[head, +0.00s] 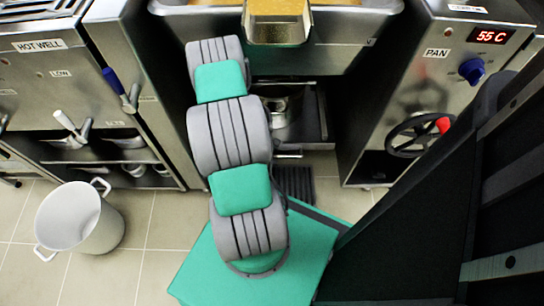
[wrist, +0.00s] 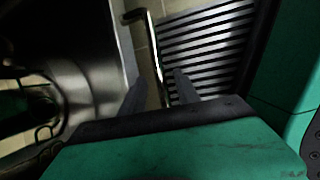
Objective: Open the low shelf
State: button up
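The low shelf (head: 309,130) is a dark metal pull-out under the middle counter, with a metal pot (head: 279,110) on it. A pale bar handle (head: 289,155) runs along its front edge. In the wrist view the bar handle (wrist: 150,45) runs down between the two dark fingers of my gripper (wrist: 160,92). The fingers stand apart with the bar between them, and a gap shows beside the bar. In the head view my gripper is hidden behind my arm.
A white two-handled pot (head: 80,220) stands on the tiled floor at left. A dark slatted floor grate (head: 295,184) lies before the shelf, and it also shows in the wrist view (wrist: 208,45). The PAN unit (head: 430,90) with a handwheel (head: 418,135) is at right.

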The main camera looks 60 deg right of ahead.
jog(key=shift+d+f, duration=0.15)
jog(key=shift+f, duration=0.1)
jog(key=shift+c, duration=0.4)
grip_shut()
dwell(0.9)
